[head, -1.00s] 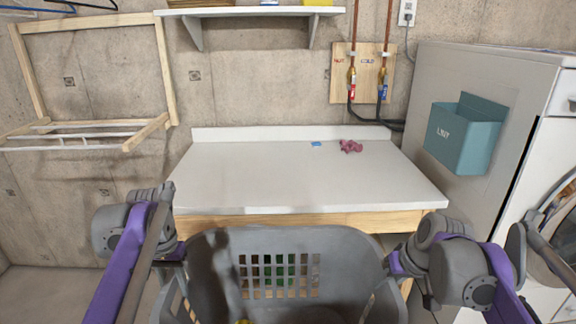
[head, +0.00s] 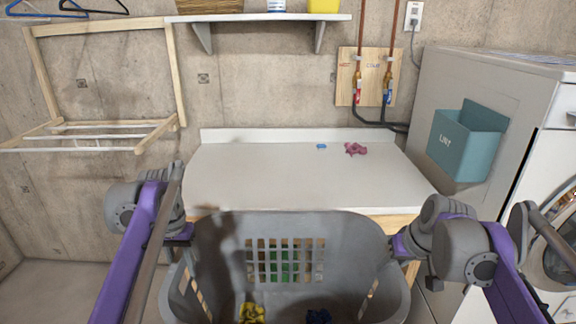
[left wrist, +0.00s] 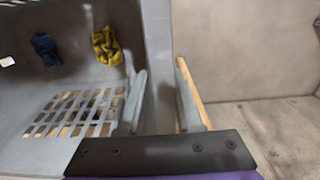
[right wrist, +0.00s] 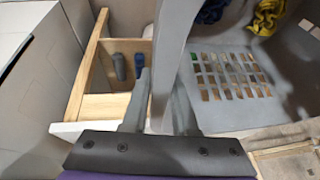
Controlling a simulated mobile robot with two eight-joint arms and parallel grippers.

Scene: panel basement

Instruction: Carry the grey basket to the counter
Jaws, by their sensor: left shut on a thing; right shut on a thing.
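The grey basket (head: 215,255) hangs upright in front of the counter (head: 300,180), its far rim overlapping the counter's front edge in the head view. A yellow cloth (head: 252,313) and a dark blue cloth (head: 319,316) lie inside it. My left gripper (left wrist: 160,85) is shut on the basket's left rim. My right gripper (right wrist: 160,90) is shut on the opposite rim. In the head view both gripper tips are mostly hidden at the basket's sides. The white counter top is mostly bare, with a pink cloth (head: 356,149) and a small blue item (head: 321,146) at the back.
A white appliance with a teal lint bin (head: 467,142) stands to the right of the counter. A wooden drying rack (head: 100,85) is on the wall at left. A shelf (head: 260,18) hangs above. Below the counter, an open wooden compartment (right wrist: 105,105) shows in the right wrist view.

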